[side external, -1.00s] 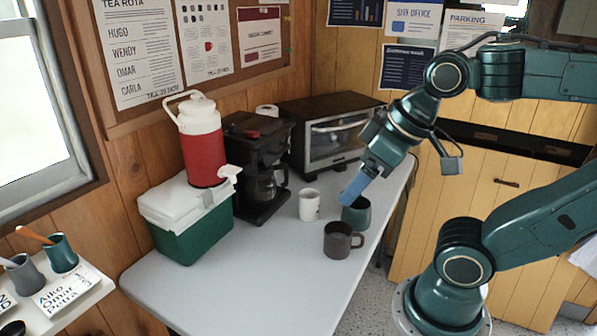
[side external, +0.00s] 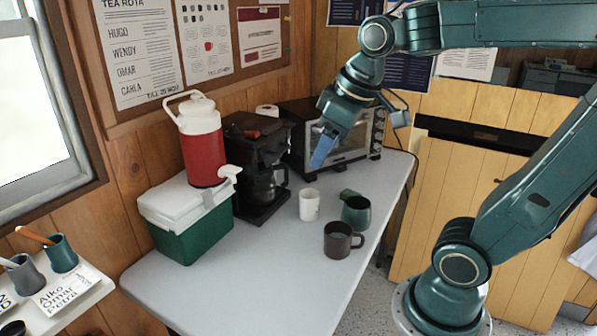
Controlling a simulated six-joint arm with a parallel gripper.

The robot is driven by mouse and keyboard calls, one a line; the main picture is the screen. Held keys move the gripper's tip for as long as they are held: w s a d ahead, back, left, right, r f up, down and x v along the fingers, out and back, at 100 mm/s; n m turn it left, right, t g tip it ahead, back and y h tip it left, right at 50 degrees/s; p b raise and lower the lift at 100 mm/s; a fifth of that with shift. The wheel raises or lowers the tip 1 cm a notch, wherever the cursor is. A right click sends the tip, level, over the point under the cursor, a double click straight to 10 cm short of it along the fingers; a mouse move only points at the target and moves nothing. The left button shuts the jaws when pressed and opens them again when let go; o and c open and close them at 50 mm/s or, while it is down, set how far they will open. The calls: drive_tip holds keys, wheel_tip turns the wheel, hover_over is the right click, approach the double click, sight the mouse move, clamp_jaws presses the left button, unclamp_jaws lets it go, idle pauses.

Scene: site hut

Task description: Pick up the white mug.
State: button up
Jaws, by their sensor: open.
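The white mug (side external: 309,205) stands upright on the grey table, just right of the coffee maker. My gripper (side external: 322,153) is above and slightly to the right of the white mug, apart from it, with blue fingers angled down to the left. The jaws are open and nothing shows between them. The fingers overlap each other in this view, so the gap is hard to see. A dark green mug (side external: 356,212) stands close to the right of the white mug, and a dark brown mug (side external: 338,241) stands in front.
The coffee maker (side external: 258,165) stands left of the white mug, with the toaster oven (side external: 350,140) behind. A green cooler (side external: 190,225) with a red jug (side external: 203,155) on it is farther left. The front of the table (side external: 255,285) is clear.

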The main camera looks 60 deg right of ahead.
drive_tip(key=w+d+f+n+g, duration=0.1)
drive_tip(key=w+d+g, duration=0.1)
drive_tip(key=w+d, duration=0.7)
drive_tip(key=n+g, duration=0.3)
hover_over(313, 196)
drive_tip(key=w+d, duration=0.1)
drive_tip(key=d, duration=0.1)
wheel_tip(313, 196, down, 23)
drive_tip(key=shift+f+y, duration=0.2)
drive_tip(key=shift+y, duration=0.1)
drive_tip(key=shift+w, duration=0.1)
drive_tip(key=shift+f, duration=4.3)
drive_tip(key=shift+f, duration=0.1)
drive_tip(key=shift+d+f, duration=0.1)
drive_tip(key=shift+f, duration=2.4)
drive_tip(key=shift+c, duration=0.3)
